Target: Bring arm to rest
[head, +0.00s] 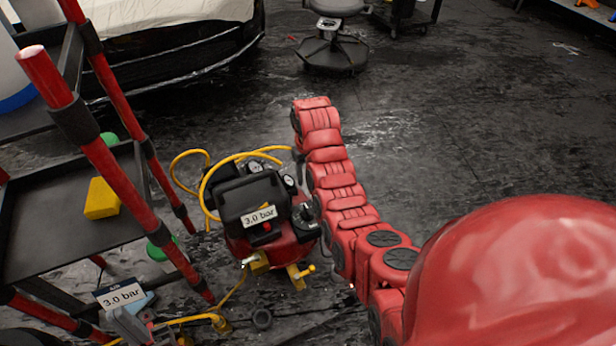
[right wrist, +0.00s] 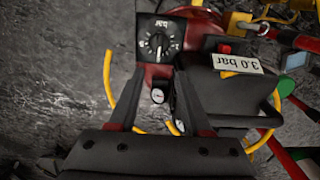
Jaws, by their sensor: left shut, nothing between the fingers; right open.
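My right arm (head: 345,200), red and jointed, reaches from the lower right over the floor beside the compressor (head: 262,205).
A red-and-black shelf cart (head: 70,225) with a yellow sponge (head: 101,198) stands at the left. A yellow hose (head: 205,190) curls around the compressor. A covered car (head: 175,55) and a stool (head: 335,50) are behind.

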